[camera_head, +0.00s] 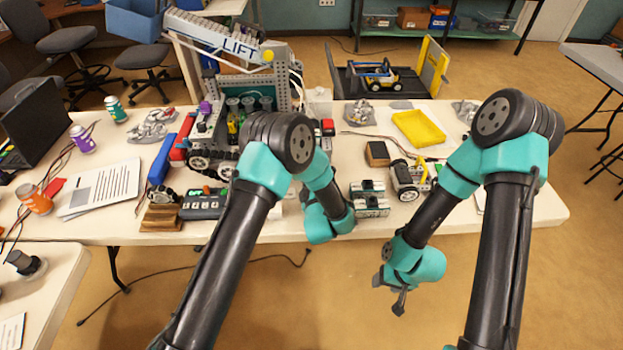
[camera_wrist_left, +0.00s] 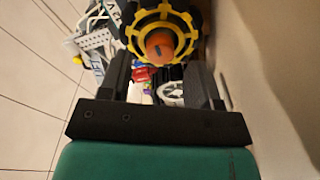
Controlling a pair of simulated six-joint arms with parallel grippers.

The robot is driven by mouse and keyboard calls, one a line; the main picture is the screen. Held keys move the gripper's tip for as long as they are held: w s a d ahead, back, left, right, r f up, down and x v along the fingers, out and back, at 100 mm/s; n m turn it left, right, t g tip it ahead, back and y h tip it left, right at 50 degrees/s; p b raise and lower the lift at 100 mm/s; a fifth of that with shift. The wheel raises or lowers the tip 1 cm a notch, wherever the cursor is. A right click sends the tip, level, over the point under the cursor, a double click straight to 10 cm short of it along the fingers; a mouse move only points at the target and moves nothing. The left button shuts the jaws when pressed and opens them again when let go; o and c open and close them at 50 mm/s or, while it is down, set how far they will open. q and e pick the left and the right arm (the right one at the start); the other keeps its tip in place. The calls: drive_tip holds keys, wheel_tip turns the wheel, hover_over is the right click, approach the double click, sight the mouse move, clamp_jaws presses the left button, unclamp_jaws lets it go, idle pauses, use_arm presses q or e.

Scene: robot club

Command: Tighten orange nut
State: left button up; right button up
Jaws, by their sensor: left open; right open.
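The orange nut (camera_wrist_left: 160,44) shows in the left wrist view at the centre of a yellow wheel hub (camera_wrist_left: 133,31) with dark tyre parts around it. My left gripper (camera_wrist_left: 159,68) is open, with its black fingers on either side of the view just below the hub. I cannot tell whether they touch it. In the head view my left arm hides its own fingers, and I cannot make out the nut. My right gripper (camera_head: 388,293) hangs open and empty in front of the table's near edge, apart from everything.
A grey lift robot (camera_head: 292,90) stands at the table's back left. The right end of the white table (camera_head: 520,205) is bare.

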use_arm(q)
drive_tip(key=shift+w+a, duration=0.15)
drive_tip(key=shift+w, duration=0.85)
drive_tip(key=c, duration=0.9)
